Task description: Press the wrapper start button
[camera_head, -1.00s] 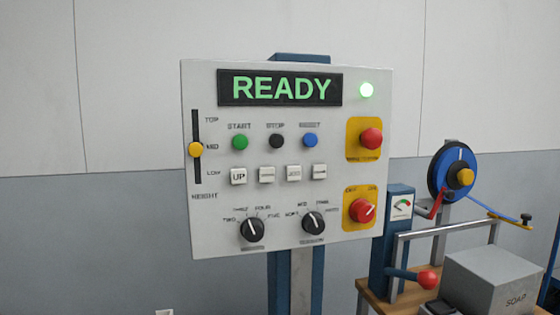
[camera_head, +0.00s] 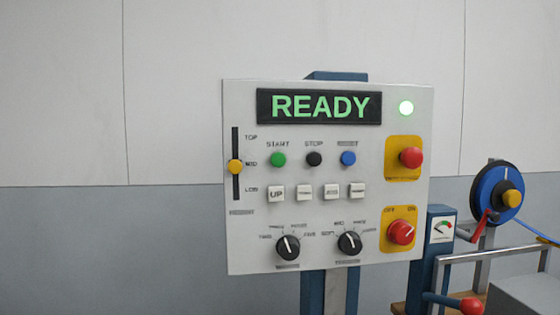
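The wrapper control panel (camera_head: 300,222) is a pale board on a blue post, right of centre in the head view. Its green START button (camera_head: 278,160) is in the upper left part, under the START label. A black STOP button (camera_head: 314,159) and a blue button (camera_head: 348,158) sit to its right. My gripper is not in view.
The panel also has a red button on yellow (camera_head: 410,157), a red rotary switch (camera_head: 400,232), a yellow slider knob (camera_head: 235,167), white keys and two black dials. A blue strapping reel (camera_head: 497,194) and a red-knobbed lever (camera_head: 470,305) stand at lower right. Left of the panel is bare wall.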

